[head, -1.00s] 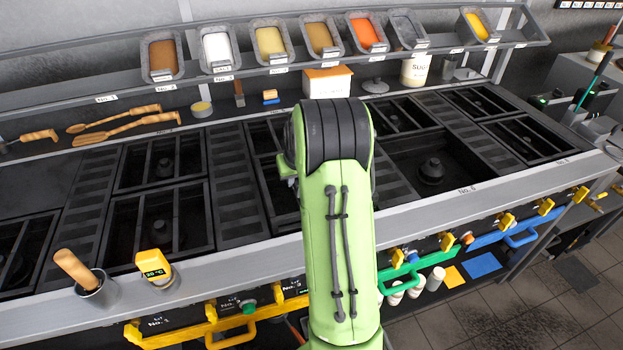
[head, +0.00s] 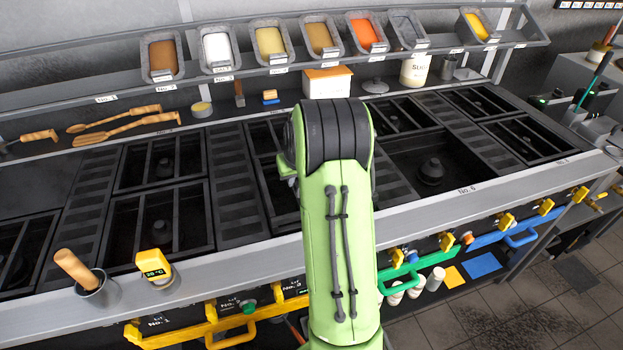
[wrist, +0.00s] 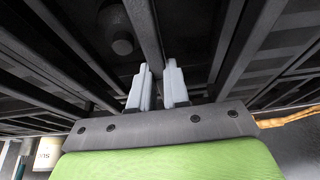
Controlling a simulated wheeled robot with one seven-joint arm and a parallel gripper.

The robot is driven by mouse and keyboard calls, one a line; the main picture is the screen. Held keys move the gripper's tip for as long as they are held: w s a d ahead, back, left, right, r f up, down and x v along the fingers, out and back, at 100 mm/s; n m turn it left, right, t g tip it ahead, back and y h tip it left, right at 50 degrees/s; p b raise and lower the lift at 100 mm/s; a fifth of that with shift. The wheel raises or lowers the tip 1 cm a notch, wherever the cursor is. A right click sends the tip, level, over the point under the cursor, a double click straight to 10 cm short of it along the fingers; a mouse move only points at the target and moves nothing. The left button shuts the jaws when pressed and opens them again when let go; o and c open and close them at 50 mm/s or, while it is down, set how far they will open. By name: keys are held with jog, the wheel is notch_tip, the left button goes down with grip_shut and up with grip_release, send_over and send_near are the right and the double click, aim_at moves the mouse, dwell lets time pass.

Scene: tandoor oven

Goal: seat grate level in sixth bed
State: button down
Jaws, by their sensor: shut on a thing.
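The bed marked No. 6 (head: 432,165) is a dark open recess right of my arm in the head view. A burner knob stands bare on its floor, and no grate shows over this front part. My gripper (wrist: 158,88) shows only in the wrist view; in the head view my green arm hides it. Its two grey fingers are closed on a dark bar of the grate (wrist: 143,32), which runs between them. The grate's full outline, and whether it is level, cannot be told.
Neighbouring beds hold dark grates, such as the one at far right (head: 527,138). Slatted strips (head: 237,185) divide the beds. Behind are a white box (head: 327,82), a sugar jar (head: 415,70) and a shelf of spice pans. A cup with a wooden handle (head: 90,285) stands at front left.

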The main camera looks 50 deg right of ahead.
jog(key=shift+s+a+f, duration=0.1)
jog(key=shift+s+f, duration=0.1)
jog(key=shift+f, duration=0.05)
notch_tip(320, 180, up, 11)
jog(key=p, duration=0.2)
jog(key=shift+w+f, duration=0.2)
jog(key=c, duration=1.8)
grip_release()
grip_shut()
jog(key=shift+r, duration=0.1)
